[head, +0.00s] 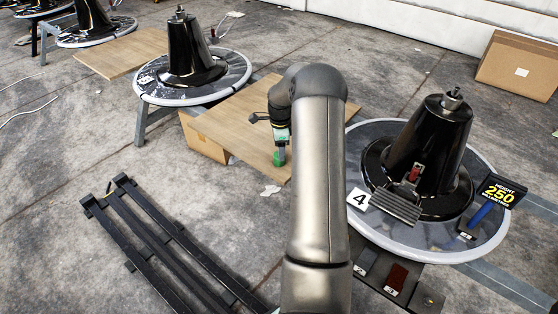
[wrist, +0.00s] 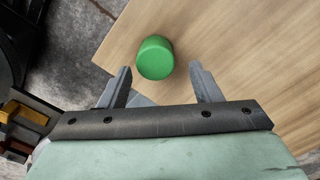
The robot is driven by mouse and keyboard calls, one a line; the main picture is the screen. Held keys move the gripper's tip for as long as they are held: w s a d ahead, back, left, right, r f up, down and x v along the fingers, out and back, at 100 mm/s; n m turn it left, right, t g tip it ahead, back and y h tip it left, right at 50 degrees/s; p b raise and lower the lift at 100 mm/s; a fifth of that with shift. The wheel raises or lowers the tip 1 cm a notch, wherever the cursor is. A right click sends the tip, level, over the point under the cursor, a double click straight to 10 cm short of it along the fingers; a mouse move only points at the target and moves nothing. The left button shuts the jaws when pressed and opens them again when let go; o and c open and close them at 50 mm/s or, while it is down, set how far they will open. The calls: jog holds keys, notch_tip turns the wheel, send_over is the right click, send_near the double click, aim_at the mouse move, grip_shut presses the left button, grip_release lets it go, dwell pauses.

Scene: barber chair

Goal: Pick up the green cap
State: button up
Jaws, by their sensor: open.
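The green cap (wrist: 155,58) is a short green cylinder on a light wooden board (wrist: 220,40), near the board's edge. In the wrist view it shows just beyond the fingertips and between their lines. My gripper (wrist: 160,78) is open, with one grey finger on each side and nothing held. In the head view the green cap (head: 279,158) shows just below the gripper end of my arm, over the wooden board (head: 235,120). My arm hides part of the board. I cannot tell the exact gap between the fingers and the cap.
A black cone on a round base (head: 430,150) stands at right, with a number 4 card (head: 360,199) and a "250" sign (head: 497,192). Another black cone (head: 187,50) stands behind left. A black slatted rack (head: 165,245) lies front left. A cardboard box (head: 517,65) sits back right.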

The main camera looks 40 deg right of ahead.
jog(key=f, duration=0.1)
jog(key=f+b, duration=0.1)
jog(key=f, duration=0.2)
jog(key=shift+s, duration=0.3)
jog(key=c, duration=1.1)
jog(key=shift+o, duration=0.2)
